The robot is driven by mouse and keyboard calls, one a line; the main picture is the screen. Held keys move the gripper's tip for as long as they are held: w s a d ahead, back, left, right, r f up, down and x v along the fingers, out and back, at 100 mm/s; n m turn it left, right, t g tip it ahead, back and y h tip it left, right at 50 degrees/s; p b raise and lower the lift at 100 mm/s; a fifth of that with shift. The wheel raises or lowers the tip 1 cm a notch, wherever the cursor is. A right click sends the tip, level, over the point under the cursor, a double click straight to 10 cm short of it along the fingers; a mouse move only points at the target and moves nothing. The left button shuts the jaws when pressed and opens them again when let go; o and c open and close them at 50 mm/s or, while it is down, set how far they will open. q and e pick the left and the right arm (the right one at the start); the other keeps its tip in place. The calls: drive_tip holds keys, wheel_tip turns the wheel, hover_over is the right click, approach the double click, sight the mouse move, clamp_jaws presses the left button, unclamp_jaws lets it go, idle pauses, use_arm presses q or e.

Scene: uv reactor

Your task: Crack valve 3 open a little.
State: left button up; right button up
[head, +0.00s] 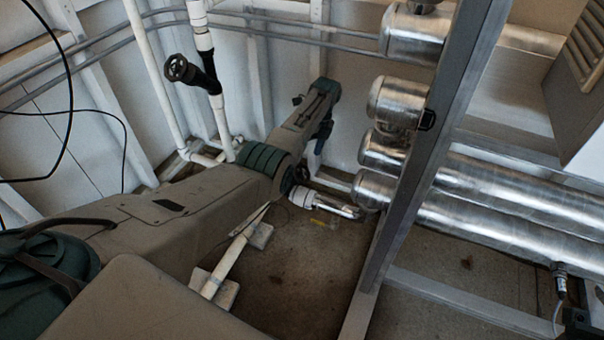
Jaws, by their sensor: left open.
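A black handwheel (178,68) sits on a dark valve body (205,75) on an upright white pipe at the upper left. A second dark wheel (300,172) shows low in the middle, by a white pipe fitting, partly hidden behind my left arm. No number is readable on either, so I cannot tell which is valve 3. My left gripper (320,132) is at the far end of my arm, right of the upper handwheel and above the lower wheel, apart from the upper one. It is open, small and partly hidden by my wrist. My right gripper is out of view.
Several shiny metal cylinders (480,200) fill the right side behind a slanted grey metal post (432,140). White pipes (150,70) and grey conduits run along the left wall. Black cables hang at the far left. Bare floor (300,270) shows at bottom centre.

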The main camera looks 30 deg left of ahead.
sight(303, 173)
use_arm(q)
drive_tip(key=b+x, duration=0.2)
drive_tip(key=x, duration=0.6)
drive_tip(key=shift+s+f, duration=0.1)
drive_tip(key=shift+f, duration=0.3)
drive_tip(key=c, duration=0.7)
